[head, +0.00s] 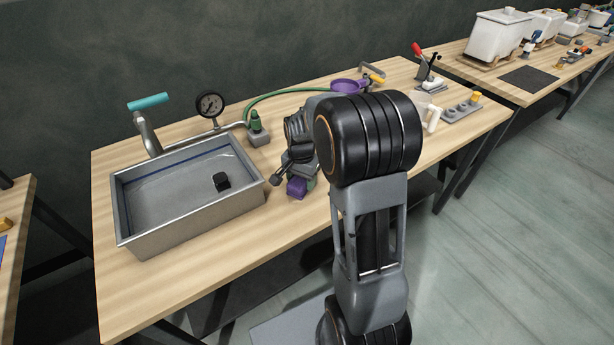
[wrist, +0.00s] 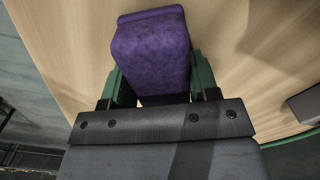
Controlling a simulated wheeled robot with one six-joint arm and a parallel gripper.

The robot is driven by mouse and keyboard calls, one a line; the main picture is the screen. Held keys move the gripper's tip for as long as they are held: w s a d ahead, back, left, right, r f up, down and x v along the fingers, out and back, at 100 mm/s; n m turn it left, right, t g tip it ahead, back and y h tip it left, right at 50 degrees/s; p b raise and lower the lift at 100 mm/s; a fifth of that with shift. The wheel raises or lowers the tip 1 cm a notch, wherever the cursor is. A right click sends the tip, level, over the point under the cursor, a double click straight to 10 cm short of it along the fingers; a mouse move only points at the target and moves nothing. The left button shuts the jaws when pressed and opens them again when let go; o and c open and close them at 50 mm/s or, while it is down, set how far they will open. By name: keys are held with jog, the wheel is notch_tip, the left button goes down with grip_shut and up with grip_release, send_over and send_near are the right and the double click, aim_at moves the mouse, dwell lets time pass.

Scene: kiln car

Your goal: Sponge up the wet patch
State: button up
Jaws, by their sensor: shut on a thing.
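A purple sponge (wrist: 150,58) is held between the green fingers of my gripper (wrist: 158,85) in the wrist view. The gripper is shut on it. In the head view the purple sponge (head: 297,187) shows low at the end of my gripper (head: 304,183), close above or at the wooden table, to the right of the sink. I cannot tell whether the sponge touches the table. No wet patch can be made out in either view; my arm hides part of the tabletop.
Behind are a pressure gauge (head: 209,105), a green hose (head: 290,92) and a purple funnel-like thing (head: 347,86). The wooden table (head: 210,275) is clear along its front.

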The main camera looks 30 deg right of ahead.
aim_at(320, 178)
jog(key=shift+s+a, duration=0.15)
jog(key=shift+a, duration=1.1)
jog(key=shift+w+d+p, duration=0.15)
jog(key=shift+d, duration=1.05)
jog(key=shift+w+d+p, duration=0.15)
jog(key=shift+d, duration=1)
jog(key=shift+w+d, duration=0.15)
jog(key=shift+d, duration=1)
jog(key=shift+w+d, duration=0.1)
jog(key=shift+d, duration=1)
jog(key=shift+p, duration=0.3)
notch_tip(320, 178, up, 7)
jog(key=p, duration=0.5)
